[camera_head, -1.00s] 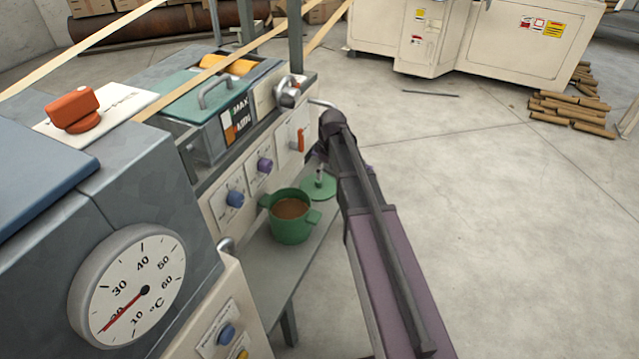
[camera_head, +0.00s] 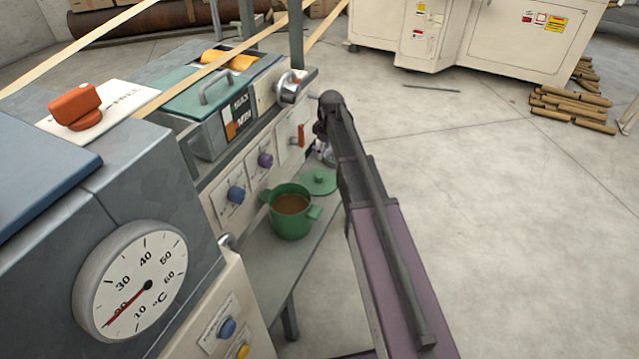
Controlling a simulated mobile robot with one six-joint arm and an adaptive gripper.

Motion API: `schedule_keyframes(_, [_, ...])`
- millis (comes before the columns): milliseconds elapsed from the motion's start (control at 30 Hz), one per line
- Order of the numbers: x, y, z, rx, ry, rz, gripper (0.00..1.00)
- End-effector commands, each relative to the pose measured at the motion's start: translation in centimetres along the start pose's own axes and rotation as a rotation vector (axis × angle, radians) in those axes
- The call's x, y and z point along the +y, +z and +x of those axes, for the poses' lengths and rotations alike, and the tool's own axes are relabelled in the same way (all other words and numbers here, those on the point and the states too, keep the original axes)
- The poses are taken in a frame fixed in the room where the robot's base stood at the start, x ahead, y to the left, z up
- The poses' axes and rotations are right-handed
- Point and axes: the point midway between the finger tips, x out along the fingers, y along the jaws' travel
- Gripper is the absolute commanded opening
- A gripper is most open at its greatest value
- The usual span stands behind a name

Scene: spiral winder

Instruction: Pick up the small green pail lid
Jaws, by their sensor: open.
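The small green pail lid (camera_head: 319,181), round with a green knob on top, lies flat on the grey shelf below the machine's front panel. It is just behind and to the right of the green pail (camera_head: 291,222), which stands upright and holds something brown. My gripper (camera_head: 329,156) shows only as a small grey part beside my arm's far end, just beyond the lid and apart from its knob. My arm hides most of it. It is open and the lid is not in it.
The grey shelf (camera_head: 262,262) has bare room in front of the pail. The machine's panel with blue and purple knobs (camera_head: 265,160) stands close on the left. A silver knob (camera_head: 289,87) juts out above. Open floor lies to the right, with cardboard tubes (camera_head: 570,108) farther off.

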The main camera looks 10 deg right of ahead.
Motion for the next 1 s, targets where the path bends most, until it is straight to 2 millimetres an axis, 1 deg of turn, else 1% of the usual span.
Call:
schedule_keyframes(33, [0.0,0.0,0.7,0.0,0.0,0.0,0.78])
schedule_keyframes(300, [0.1,0.1,2.8,0.0,0.0,0.001,0.78])
schedule_keyframes(800, [0.1,0.1,6.7,0.0,0.0,0.002,0.78])
schedule_keyframes(1000, [0.1,0.1,7.7,0.0,0.0,0.002,0.78])
